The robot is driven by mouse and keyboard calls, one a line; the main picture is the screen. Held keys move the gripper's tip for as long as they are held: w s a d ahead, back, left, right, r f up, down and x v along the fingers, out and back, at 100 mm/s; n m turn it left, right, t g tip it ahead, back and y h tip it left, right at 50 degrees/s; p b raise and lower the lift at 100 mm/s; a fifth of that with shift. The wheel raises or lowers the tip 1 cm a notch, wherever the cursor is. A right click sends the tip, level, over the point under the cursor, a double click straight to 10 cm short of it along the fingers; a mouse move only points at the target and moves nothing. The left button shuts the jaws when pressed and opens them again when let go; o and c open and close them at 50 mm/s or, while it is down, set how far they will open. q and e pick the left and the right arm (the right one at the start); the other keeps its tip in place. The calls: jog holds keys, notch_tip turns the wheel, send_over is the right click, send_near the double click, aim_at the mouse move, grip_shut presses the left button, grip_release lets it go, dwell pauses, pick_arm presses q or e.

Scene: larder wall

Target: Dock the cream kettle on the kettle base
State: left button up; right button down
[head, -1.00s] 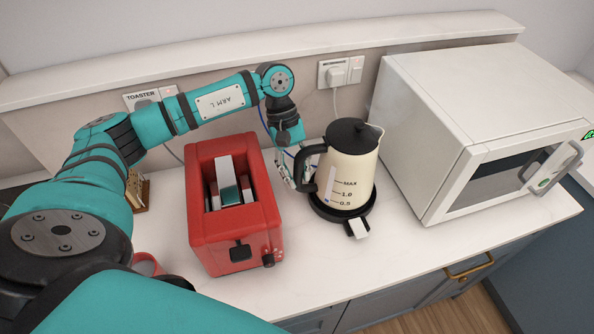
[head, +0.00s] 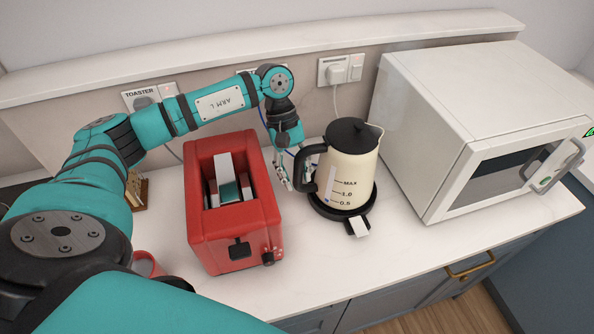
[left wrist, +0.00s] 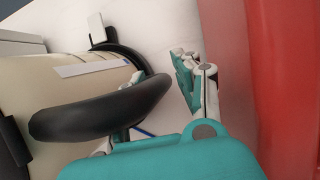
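The cream kettle (head: 352,171), with a black lid and black handle (head: 309,171), stands upright on the round black kettle base (head: 331,212). A pale tab sticks out at the base's front. No gap shows between kettle and base. My left gripper (head: 294,176) is low beside the handle, between toaster and kettle. Its fingers are spread. In the left wrist view the handle (left wrist: 95,110) crosses in front of the kettle body (left wrist: 60,85); one finger (left wrist: 192,85) stands clear of it and the other is mostly hidden behind the handle. My right gripper is out of view.
The red toaster (head: 232,228) stands close left of my gripper. A white microwave (head: 450,110) is right of the kettle. Wall sockets (head: 341,70) are behind. The counter (head: 420,245) in front of the kettle is clear. A red mug (head: 146,263) is partly hidden by my arm.

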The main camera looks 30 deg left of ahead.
pick_arm(q)
jog(key=p+v, duration=0.2)
jog(key=v, duration=0.9)
jog(key=shift+p, duration=0.3)
dwell(0.7)
